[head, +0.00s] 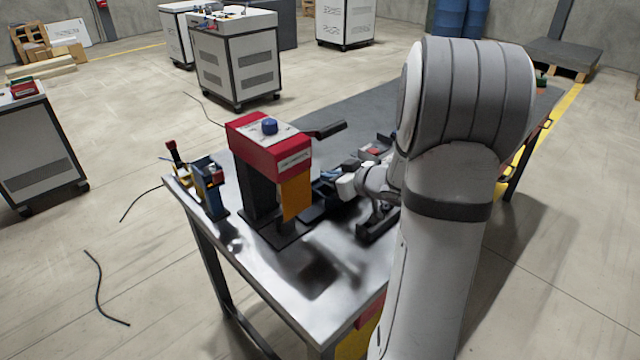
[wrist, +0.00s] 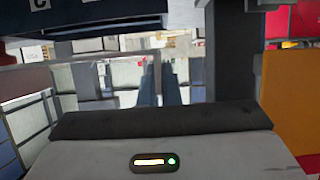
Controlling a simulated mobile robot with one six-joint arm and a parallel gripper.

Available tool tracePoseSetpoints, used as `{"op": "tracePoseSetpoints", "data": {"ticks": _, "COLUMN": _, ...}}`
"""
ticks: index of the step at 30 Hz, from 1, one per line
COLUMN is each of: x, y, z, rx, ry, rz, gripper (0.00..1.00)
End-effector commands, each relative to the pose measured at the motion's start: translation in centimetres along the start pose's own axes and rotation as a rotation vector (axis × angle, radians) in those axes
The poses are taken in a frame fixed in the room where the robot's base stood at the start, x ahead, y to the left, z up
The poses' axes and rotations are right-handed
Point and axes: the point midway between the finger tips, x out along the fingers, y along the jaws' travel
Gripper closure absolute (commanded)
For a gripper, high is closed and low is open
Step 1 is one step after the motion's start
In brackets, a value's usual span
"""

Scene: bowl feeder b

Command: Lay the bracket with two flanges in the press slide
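The press (head: 268,145) stands on the metal bench with a red head, dark column and orange front panel. A dark flat part at its foot (head: 311,213) may be the press slide, but I cannot tell for sure. My gripper (head: 335,188) is low beside the right side of the press, small and partly merged with dark parts behind. In the wrist view its two blue-grey fingers (wrist: 160,88) stand close together with a narrow gap. I cannot tell whether they hold anything. I cannot make out the bracket with two flanges in either view.
A blue and black device (head: 210,188) stands left of the press. Dark fixtures (head: 378,222) lie right of the press, partly hidden by my arm. The orange panel (wrist: 290,105) is close on the right in the wrist view. The bench's front left (head: 310,285) is bare.

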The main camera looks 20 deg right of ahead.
Motion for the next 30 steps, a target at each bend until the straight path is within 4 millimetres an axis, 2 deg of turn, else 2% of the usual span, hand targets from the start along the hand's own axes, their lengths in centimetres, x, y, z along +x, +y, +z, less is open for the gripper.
{"op": "tracePoseSetpoints", "data": {"ticks": 1, "x": 0.8, "y": -0.1, "z": -0.3, "rx": -0.002, "ry": 0.001, "rz": -0.004, "gripper": 1.00}}
{"op": "tracePoseSetpoints", "data": {"ticks": 10, "x": 3.1, "y": -0.1, "z": -1.3, "rx": -0.001, "ry": 0.000, "rz": -0.002, "gripper": 1.00}}
{"op": "tracePoseSetpoints", "data": {"ticks": 16, "x": 4.3, "y": 0.0, "z": 1.8, "rx": 0.003, "ry": -0.001, "rz": 0.000, "gripper": 1.00}}
{"op": "tracePoseSetpoints", "data": {"ticks": 29, "x": 4.6, "y": -0.1, "z": 2.4, "rx": 0.000, "ry": 0.000, "rz": -0.001, "gripper": 1.00}}
{"op": "tracePoseSetpoints", "data": {"ticks": 30, "x": 4.5, "y": -0.1, "z": 2.3, "rx": 0.000, "ry": 0.000, "rz": -0.001, "gripper": 0.94}}
